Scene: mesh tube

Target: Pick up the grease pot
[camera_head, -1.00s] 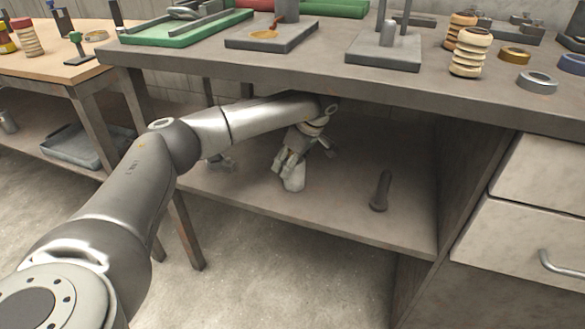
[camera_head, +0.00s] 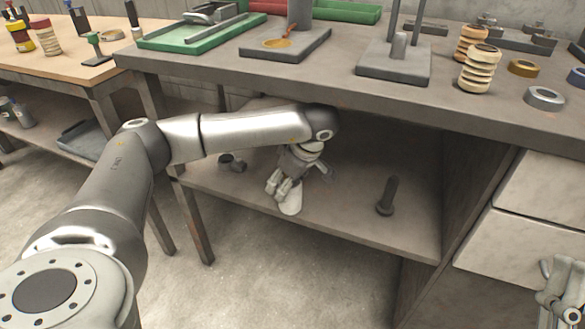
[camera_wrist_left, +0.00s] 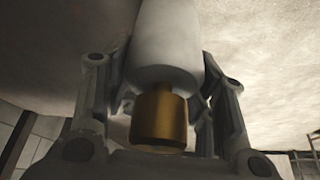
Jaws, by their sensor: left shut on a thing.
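The grease pot (camera_wrist_left: 166,48) is a pale cylinder with a brass end (camera_wrist_left: 159,120) facing the left wrist camera. My left gripper (camera_wrist_left: 162,78) is shut on it, with finger links on both sides. In the head view the left gripper (camera_head: 283,187) is under the bench top, over the front part of the lower shelf. The pot's pale lower part (camera_head: 291,201) shows below the fingers; the rest is hidden. I cannot tell whether it touches the shelf. My right gripper (camera_head: 565,292) shows partly at the lower right; its opening is unclear.
The bench top (camera_head: 460,105) overhangs the arm closely. A dark bolt-like piece (camera_head: 387,197) stands on the lower shelf (camera_head: 345,217) to the right, and a small dark part (camera_head: 233,162) lies to the left. A table leg (camera_head: 196,225) stands at the shelf's left front. Drawers (camera_head: 520,235) are at the right.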

